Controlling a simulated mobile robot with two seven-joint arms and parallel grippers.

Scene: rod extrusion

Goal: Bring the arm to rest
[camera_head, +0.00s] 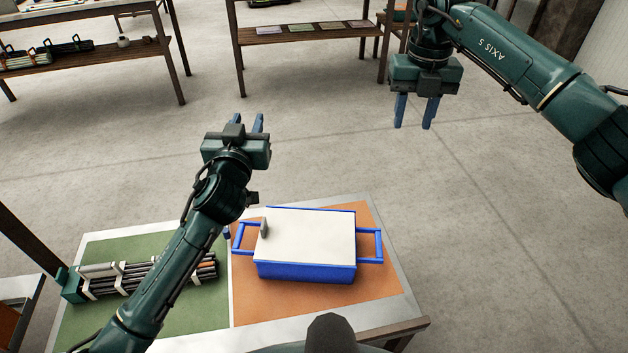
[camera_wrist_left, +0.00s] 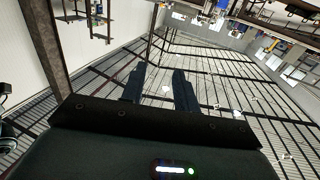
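My left gripper (camera_head: 251,124) is raised over the back edge of the table, its blue fingers pointing away, apart and empty. In the left wrist view its two dark fingers (camera_wrist_left: 158,90) stand apart with nothing between them. My right gripper (camera_head: 414,112) hangs at the upper right over bare floor, its two blue fingers pointing down, apart and empty. Neither gripper touches anything.
A blue box with a white lid (camera_head: 305,238) and blue side handles sits on the orange mat (camera_head: 372,285). A bundle of rods (camera_head: 112,278) lies on the green mat (camera_head: 200,318), partly behind my left arm. Shelves (camera_head: 290,38) stand at the back; the floor between is clear.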

